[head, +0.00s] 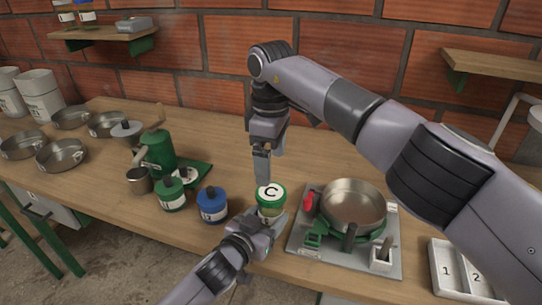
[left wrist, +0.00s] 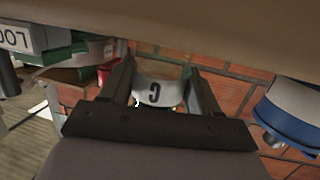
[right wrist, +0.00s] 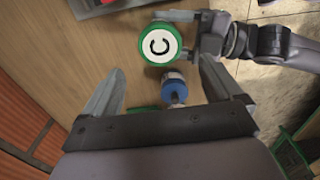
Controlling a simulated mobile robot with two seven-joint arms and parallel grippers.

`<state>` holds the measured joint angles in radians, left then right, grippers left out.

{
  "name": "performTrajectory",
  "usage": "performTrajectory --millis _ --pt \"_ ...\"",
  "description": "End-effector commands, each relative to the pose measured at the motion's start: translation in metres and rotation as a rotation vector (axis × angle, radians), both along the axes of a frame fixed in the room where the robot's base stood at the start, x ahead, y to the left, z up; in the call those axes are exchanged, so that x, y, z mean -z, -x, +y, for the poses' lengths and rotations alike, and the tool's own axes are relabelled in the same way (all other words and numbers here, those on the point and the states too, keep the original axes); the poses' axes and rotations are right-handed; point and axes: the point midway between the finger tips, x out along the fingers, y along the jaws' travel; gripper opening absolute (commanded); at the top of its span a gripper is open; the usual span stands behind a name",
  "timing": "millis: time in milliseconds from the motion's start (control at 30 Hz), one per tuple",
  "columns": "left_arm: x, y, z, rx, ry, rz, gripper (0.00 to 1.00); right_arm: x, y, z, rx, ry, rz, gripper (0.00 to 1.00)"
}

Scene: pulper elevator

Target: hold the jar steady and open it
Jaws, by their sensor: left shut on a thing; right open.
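My right gripper (head: 262,165) is open and empty, pointing down above and just behind the lid. In the right wrist view the lid (right wrist: 159,44) lies beyond the fingertips, not between them. The lid sits on the jar; I cannot tell how tightly.
A blue-lidded jar (head: 212,205) and a green-lidded jar (head: 172,194) stand to the left. A grey board (head: 300,246) with a steel pan (head: 353,203) is close on the right. A numbered tray (head: 440,272) lies at the right front. The table behind the jar is clear.

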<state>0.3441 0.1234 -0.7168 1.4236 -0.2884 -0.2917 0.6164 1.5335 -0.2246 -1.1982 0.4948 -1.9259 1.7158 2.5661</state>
Motion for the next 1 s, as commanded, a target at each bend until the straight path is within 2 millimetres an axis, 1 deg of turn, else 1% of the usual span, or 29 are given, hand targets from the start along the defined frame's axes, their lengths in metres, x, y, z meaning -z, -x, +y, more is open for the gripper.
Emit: performTrajectory --millis 167,400,500,667,933,967,1000 --pt "0.001 0.000 0.000 0.000 0.000 0.001 0.00 0.020 0.000 0.000 0.009 0.000 0.003 0.93" --pt "0.001 0.000 0.000 0.000 0.000 0.001 0.00 0.058 0.001 0.000 0.007 0.001 0.003 0.93" --pt "0.000 0.000 0.000 0.000 0.000 0.001 0.00 0.068 0.000 0.000 0.006 0.000 0.002 0.93" --pt "0.000 0.000 0.000 0.000 0.000 0.001 0.00 0.078 0.000 0.000 0.006 0.001 0.000 0.93" --pt "0.000 0.000 0.000 0.000 0.000 0.001 0.00 0.079 0.000 0.000 0.006 0.000 -0.001 0.93" --pt "0.000 0.000 0.000 0.000 0.000 0.001 0.00 0.079 0.000 0.000 0.006 0.000 -0.001 0.83" --pt "0.000 0.000 0.000 0.000 0.000 0.001 0.00 0.079 0.000 0.000 0.006 0.000 -0.001 0.70"
